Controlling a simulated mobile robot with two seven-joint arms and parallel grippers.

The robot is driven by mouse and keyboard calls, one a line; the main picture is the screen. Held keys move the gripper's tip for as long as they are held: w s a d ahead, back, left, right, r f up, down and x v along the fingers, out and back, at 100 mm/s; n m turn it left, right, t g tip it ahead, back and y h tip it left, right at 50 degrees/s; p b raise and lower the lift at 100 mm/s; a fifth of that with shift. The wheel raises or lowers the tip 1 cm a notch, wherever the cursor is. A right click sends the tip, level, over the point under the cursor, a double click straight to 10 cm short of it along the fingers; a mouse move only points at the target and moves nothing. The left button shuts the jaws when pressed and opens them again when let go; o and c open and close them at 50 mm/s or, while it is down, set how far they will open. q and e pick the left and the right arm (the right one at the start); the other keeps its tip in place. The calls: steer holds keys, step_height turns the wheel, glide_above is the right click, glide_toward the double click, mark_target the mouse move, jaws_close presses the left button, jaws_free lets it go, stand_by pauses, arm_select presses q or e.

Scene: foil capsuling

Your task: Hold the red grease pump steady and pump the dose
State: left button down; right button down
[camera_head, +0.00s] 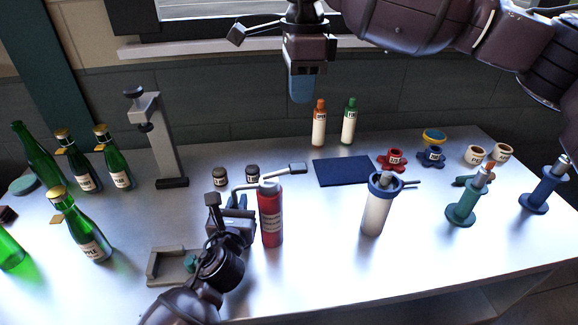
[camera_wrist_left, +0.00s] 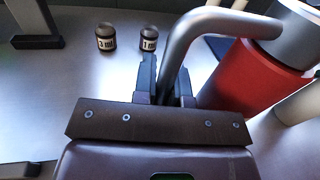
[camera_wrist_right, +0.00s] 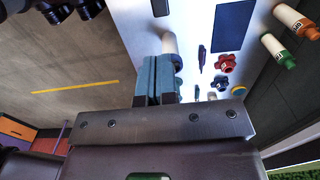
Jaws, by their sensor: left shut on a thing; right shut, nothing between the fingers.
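The red grease pump (camera_head: 271,215) stands upright on the table, left of centre in the head view, with a grey lever (camera_head: 285,172) at its top ending in a flat paddle. Its red body also shows in the left wrist view (camera_wrist_left: 250,85), beside a curved grey tube (camera_wrist_left: 185,42). My left gripper (camera_head: 232,212) is at the pump's left side, shut on the grey tube; its fingertips (camera_wrist_left: 165,85) partly hide the grip. My right gripper (camera_head: 301,88) is shut and empty, fingers pointing down, in the air above the lever's height. Its blue fingers show in the right wrist view (camera_wrist_right: 157,80).
A white canister with a blue collar (camera_head: 377,208) stands right of the pump. Behind lie a dark blue mat (camera_head: 342,171) and red valve (camera_head: 393,160). Green bottles (camera_head: 90,240), a grey stand (camera_head: 155,140) and a grey cradle (camera_head: 172,265) are left. Teal and blue pumps stand right.

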mark_target(300, 166)
stand_by(0.4)
step_height(300, 166, down, 14)
steer(key=shift+r, duration=0.1)
stand_by(0.6)
steer(key=shift+d, duration=0.1)
